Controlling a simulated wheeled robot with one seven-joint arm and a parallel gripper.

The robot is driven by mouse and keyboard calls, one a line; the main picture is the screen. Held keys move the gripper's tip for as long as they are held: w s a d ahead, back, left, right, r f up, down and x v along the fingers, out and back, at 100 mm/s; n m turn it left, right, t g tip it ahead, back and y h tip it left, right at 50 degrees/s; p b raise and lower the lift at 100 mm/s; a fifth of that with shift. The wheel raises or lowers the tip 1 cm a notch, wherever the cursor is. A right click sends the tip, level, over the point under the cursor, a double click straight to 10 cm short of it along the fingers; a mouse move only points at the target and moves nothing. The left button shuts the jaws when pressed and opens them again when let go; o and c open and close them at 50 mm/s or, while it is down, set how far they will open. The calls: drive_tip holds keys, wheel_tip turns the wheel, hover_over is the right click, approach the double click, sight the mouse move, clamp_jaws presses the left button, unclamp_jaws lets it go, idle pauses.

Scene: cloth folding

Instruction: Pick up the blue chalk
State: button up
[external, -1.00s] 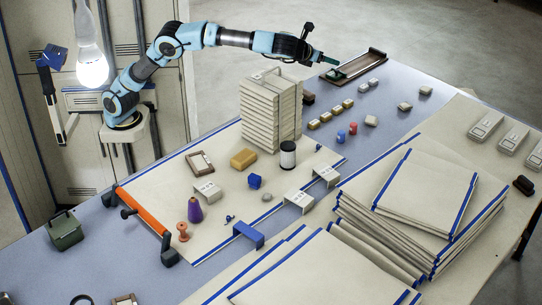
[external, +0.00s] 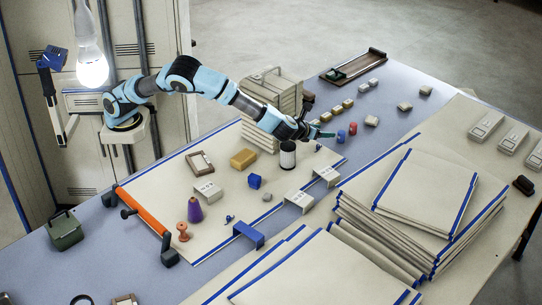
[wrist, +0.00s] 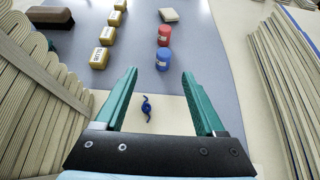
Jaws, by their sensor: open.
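The blue chalk seems to be a small blue cylinder (external: 341,136) standing on the grey-blue table, with a pale label on its side. In the wrist view the blue cylinder (wrist: 162,61) shows just beyond and between my fingertips. My gripper (wrist: 159,74) is open, with two green fingers and nothing between them. In the external view my gripper (external: 326,134) reaches out just left of the blue cylinder. I cannot tell how high the fingertips are above the table.
A red cylinder (wrist: 164,36) stands just beyond the blue one. Yellowish blocks (wrist: 100,58) lie to the left. A blue twisted piece (wrist: 147,107) lies on the pale mat below the fingers. Tall pale stacks rise at left (wrist: 30,110) and right (wrist: 290,60).

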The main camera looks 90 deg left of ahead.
sight(339, 135)
drive_tip(key=x, duration=0.5)
drive_tip(key=shift+f, duration=0.5)
drive_tip(key=shift+w+d+p+x, duration=0.1)
drive_tip(key=shift+p+x, duration=0.05)
drive_tip(key=shift+x, duration=0.8)
drive_tip(key=shift+w+d+p+x, duration=0.1)
drive_tip(key=shift+d+p+x, duration=0.05)
drive_tip(key=shift+x, duration=0.85)
drive_tip(key=shift+w+d+p+x, duration=0.1)
drive_tip(key=shift+p+x, duration=0.05)
drive_tip(key=shift+x, duration=0.8)
drive_tip(key=shift+c, duration=0.4)
clamp_jaws()
